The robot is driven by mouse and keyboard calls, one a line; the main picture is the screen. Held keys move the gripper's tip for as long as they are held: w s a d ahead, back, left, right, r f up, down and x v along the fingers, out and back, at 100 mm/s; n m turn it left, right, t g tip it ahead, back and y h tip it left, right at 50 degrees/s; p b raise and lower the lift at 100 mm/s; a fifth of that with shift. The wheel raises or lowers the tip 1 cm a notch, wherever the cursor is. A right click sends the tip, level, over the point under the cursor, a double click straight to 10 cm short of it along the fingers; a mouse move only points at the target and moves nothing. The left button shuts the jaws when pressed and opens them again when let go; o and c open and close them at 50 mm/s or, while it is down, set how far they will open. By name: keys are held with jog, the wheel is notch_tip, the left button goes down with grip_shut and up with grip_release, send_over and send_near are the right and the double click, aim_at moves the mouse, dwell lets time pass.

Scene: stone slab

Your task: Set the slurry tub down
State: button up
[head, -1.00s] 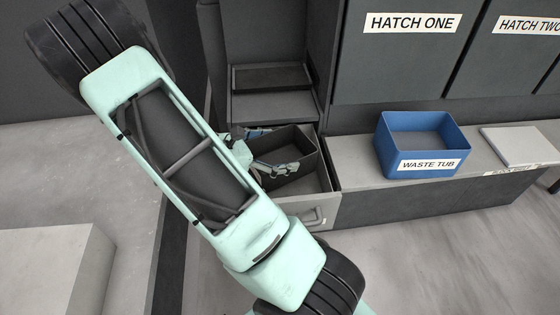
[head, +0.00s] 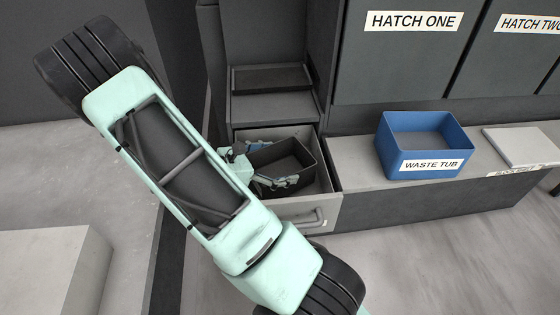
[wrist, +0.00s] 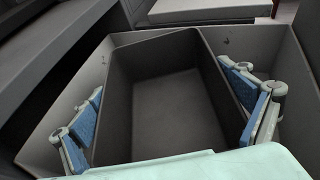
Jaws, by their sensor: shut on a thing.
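A dark, open, empty tub (head: 307,168) sits inside the outline of a pulled-out grey drawer (head: 318,212). No label shows on it, so I cannot confirm it is the slurry tub. My gripper (head: 268,164) is shut on it. In the wrist view the tub (wrist: 155,55) lies between the blue finger pads of my gripper (wrist: 166,112), one at each side wall. The drawer's walls (wrist: 262,42) surround it, and it looks slightly turned against them. Its underside is hidden, so I cannot tell whether it touches the drawer floor.
A pale slab (head: 522,147) lies further right. Hatches with HATCH ONE (head: 413,21) and HATCH TWO labels are above.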

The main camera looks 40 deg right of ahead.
jog(key=o, duration=1.5)
jog(key=shift+f, duration=0.1)
jog(key=shift+c, duration=0.2)
jog(key=shift+r, duration=0.25)
jog(key=p+v, duration=0.3)
jog(key=v, duration=0.9)
jog(key=shift+r, duration=0.35)
